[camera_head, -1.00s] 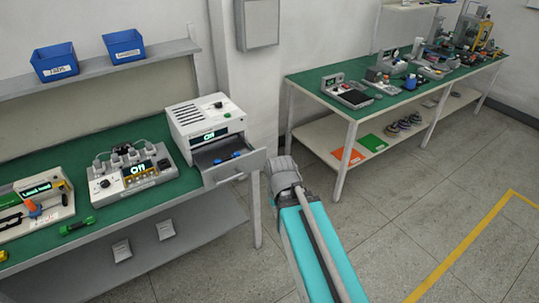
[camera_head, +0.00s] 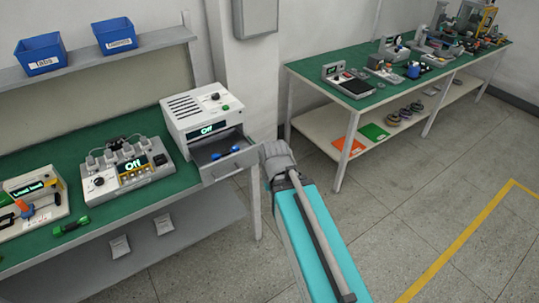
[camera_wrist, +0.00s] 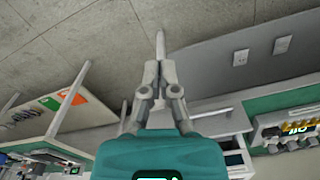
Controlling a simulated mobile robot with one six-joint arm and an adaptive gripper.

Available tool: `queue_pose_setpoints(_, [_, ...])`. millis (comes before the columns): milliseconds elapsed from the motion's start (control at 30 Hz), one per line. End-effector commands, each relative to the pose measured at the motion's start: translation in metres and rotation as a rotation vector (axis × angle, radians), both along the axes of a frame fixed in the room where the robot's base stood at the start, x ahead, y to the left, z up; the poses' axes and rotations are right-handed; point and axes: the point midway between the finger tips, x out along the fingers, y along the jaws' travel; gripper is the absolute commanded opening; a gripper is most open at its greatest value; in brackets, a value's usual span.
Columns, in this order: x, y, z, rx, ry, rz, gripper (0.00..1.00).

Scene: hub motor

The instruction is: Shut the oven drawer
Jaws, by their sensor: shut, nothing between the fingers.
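The white oven (camera_head: 182,116) stands at the right end of the green-topped left bench, its display reading "Off". Its grey drawer (camera_head: 216,172) is pulled out at the front, with small blue items (camera_head: 235,149) inside. My arm reaches up from the lower right in the head view, and its grey joint is close to the drawer's right side. I cannot tell whether they touch. My gripper is hidden in the head view. In the wrist view my gripper (camera_wrist: 159,68) is shut and empty, pointing toward the floor and bench side.
A power strip unit (camera_head: 130,170) stands left of the oven, with a green tool (camera_head: 72,226) before it. Blue bins (camera_head: 40,58) sit on the shelf above. Another green-topped bench (camera_head: 350,98) stands at the right. The floor (camera_head: 400,215) between is clear.

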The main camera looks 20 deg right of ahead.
Motion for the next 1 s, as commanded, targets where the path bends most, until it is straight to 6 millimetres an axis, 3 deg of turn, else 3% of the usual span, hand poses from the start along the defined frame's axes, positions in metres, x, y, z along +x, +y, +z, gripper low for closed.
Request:
queue_pose_setpoints(367, [0.022,0.015,-0.036,0.154,-0.093,-0.036,0.00])
queue_pose_setpoints(667, [0.063,0.027,-0.074,0.428,-0.274,-0.149,0.00])
queue_pose_setpoints(1000, [0.112,0.018,-0.095,0.733,-0.500,-0.339,0.00])
